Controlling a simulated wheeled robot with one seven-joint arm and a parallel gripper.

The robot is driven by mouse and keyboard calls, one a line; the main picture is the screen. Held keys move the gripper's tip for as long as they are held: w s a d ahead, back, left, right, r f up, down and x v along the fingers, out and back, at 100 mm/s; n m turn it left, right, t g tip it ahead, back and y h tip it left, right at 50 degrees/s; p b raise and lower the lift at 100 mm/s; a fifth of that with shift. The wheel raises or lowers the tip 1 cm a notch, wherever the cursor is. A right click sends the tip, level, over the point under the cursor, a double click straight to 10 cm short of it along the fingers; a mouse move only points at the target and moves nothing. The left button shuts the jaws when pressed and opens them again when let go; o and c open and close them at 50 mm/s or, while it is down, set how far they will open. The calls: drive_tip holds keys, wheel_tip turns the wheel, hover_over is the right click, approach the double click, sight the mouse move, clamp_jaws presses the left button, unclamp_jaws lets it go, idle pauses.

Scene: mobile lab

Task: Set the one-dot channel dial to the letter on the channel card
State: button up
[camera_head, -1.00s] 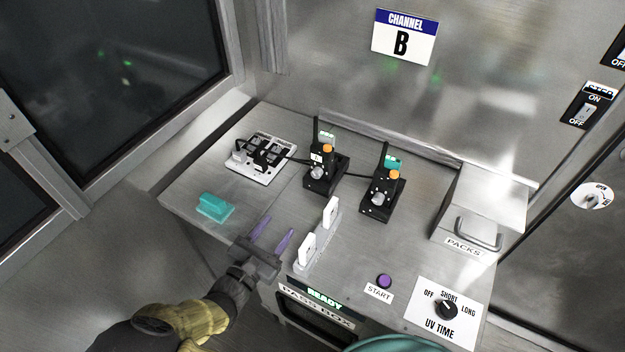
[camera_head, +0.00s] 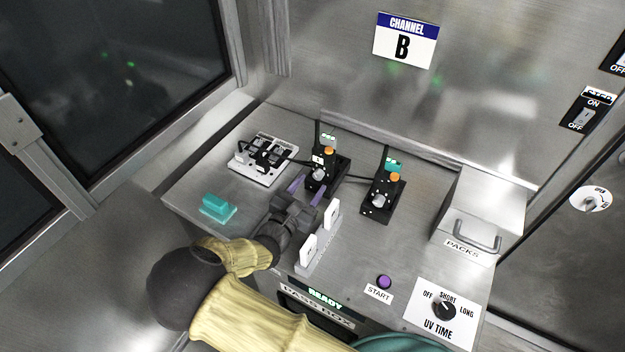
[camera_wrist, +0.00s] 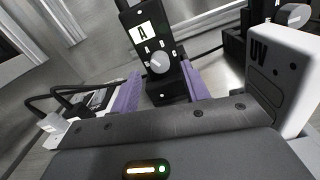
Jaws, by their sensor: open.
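The channel card (camera_head: 406,40) on the back wall reads "B". Two black radios with orange knobs stand on the bench, a left radio (camera_head: 324,171) and a right radio (camera_head: 382,196). I cannot make out which dial has one dot. My gripper (camera_head: 307,188) is open and empty. Its purple fingers point at the left radio, one to each side of the dial's line, apart from the dial.
A white stand with upright pieces (camera_head: 320,240) is close right of my gripper; one piece reads "UV" (camera_wrist: 285,75). A teal block (camera_head: 217,208) lies left. A socket strip with black plugs (camera_head: 263,160) is behind. A metal PACKS box (camera_head: 480,215) stands right.

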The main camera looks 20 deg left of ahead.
sight(318, 175)
drive_tip(key=shift+w+d, duration=0.1)
drive_tip(key=shift+w, duration=1.15)
drive_tip(key=c, duration=1)
